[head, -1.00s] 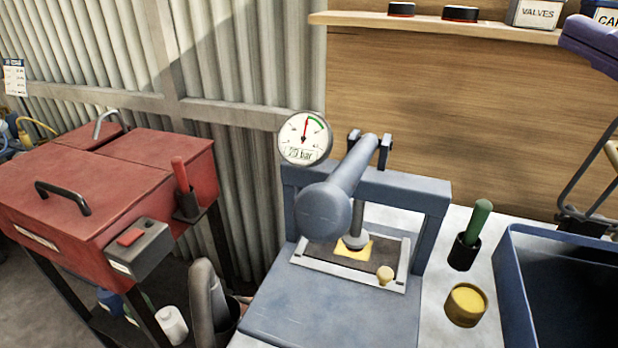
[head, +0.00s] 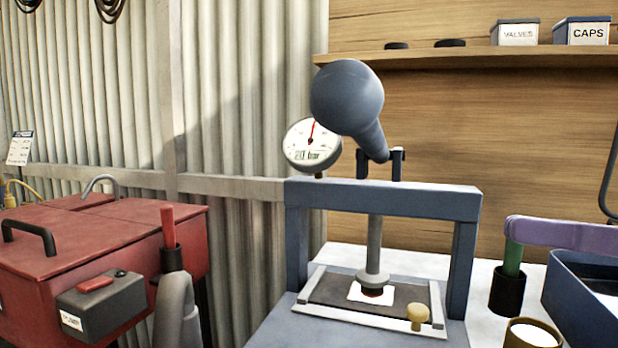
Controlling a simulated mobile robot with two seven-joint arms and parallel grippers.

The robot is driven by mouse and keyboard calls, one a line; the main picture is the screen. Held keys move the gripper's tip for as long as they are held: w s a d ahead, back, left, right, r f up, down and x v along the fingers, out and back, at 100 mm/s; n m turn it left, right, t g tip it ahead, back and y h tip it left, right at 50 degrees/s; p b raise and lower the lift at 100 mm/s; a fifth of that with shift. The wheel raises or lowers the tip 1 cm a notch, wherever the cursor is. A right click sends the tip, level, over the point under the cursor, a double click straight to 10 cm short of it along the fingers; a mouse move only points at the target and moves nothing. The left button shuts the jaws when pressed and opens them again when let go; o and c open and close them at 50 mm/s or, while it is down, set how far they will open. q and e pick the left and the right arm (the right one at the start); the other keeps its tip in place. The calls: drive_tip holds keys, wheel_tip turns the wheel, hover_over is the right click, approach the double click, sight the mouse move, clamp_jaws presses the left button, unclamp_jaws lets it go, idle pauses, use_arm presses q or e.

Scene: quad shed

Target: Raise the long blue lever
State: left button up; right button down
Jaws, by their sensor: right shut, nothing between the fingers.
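The long blue lever (head: 346,100) is a thick blue-grey bar with a round end. It slants up from its pivot on the blue press frame (head: 390,199), its round end high and towards me. The press plunger (head: 373,245) stands under the frame, above a white patch (head: 366,293) on the dark plate. My left gripper is not in view.
A round gauge (head: 311,146) sits left of the lever. A red cabinet (head: 60,245) stands at left, with a grey bent piece (head: 178,312) before it. A black cup (head: 507,291), a yellow-rimmed can (head: 532,335) and a blue bin (head: 585,300) are at right. A shelf (head: 460,59) runs behind.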

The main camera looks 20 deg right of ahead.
drive_tip(key=w+a+r+p, duration=0.4)
drive_tip(key=w+a, duration=0.3)
drive_tip(key=a, duration=0.1)
drive_tip(key=shift+a+r, duration=0.2)
drive_tip(key=shift+r, duration=0.1)
idle(0.5)
drive_tip(key=w+d+r+m+p, duration=0.3)
drive_tip(key=w+r+m+p, duration=0.1)
drive_tip(key=r+m+p, duration=0.2)
drive_tip(key=w+d+r+m+p, duration=0.3)
drive_tip(key=r+m+p, duration=0.3)
drive_tip(key=r+p, duration=0.2)
drive_tip(key=shift+w+r+h, duration=0.3)
drive_tip(key=shift+w+r, duration=0.45)
drive_tip(key=shift+w, duration=0.05)
drive_tip(key=shift+d, duration=0.1)
